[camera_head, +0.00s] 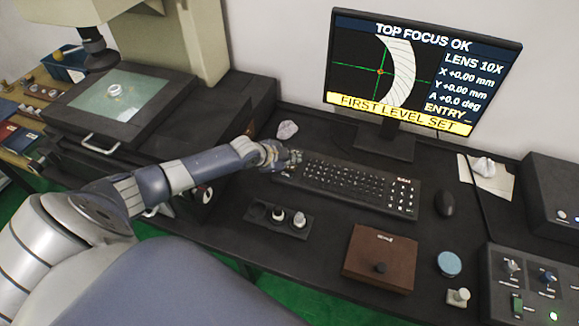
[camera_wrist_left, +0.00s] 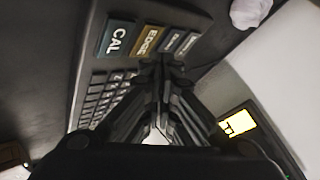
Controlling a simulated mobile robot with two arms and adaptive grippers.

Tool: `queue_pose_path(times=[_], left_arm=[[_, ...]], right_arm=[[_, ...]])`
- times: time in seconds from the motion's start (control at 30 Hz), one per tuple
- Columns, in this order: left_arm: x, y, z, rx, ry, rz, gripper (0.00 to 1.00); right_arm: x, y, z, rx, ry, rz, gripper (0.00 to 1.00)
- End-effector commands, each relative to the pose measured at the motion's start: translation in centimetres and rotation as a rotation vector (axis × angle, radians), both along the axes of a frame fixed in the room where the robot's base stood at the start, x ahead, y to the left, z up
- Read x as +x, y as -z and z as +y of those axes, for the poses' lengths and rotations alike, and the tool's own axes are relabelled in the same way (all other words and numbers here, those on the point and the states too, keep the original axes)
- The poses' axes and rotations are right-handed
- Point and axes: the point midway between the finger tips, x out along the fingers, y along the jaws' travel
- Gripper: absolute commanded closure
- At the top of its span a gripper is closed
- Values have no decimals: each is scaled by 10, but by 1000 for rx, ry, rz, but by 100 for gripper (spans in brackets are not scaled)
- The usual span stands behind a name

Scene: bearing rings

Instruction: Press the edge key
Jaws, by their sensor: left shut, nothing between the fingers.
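The black keyboard (camera_head: 345,184) lies on the dark desk below the monitor. In the left wrist view, the tan EDGE key (camera_wrist_left: 147,41) sits between the blue CAL key (camera_wrist_left: 117,38) and two dark keys with small labels. My left gripper (camera_head: 291,157) is at the keyboard's far left end, and its fingers are shut and empty. In the left wrist view, the gripper's tips (camera_wrist_left: 163,66) are right beside the lower edge of the EDGE key; I cannot tell whether they touch it. In the head view the gripper covers this key area. My right gripper is not in view.
The monitor (camera_head: 420,60) reads "TOP FOCUS OK" and "FIRST LEVEL SET", with "ENTRY_" on the right. A crumpled white thing (camera_head: 287,130) lies behind my gripper. A mouse (camera_head: 445,204), a brown box (camera_head: 380,258) and a small dark tray (camera_head: 262,214) stand around the keyboard.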

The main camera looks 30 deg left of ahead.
Motion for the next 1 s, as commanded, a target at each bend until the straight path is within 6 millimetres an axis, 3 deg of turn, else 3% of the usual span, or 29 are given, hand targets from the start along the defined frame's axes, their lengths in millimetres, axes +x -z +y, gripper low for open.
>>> queue_pose_path(times=[1.0], left_arm=[[0, 8, 0, 0, 0, 0, 100]], right_arm=[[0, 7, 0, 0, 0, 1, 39]])
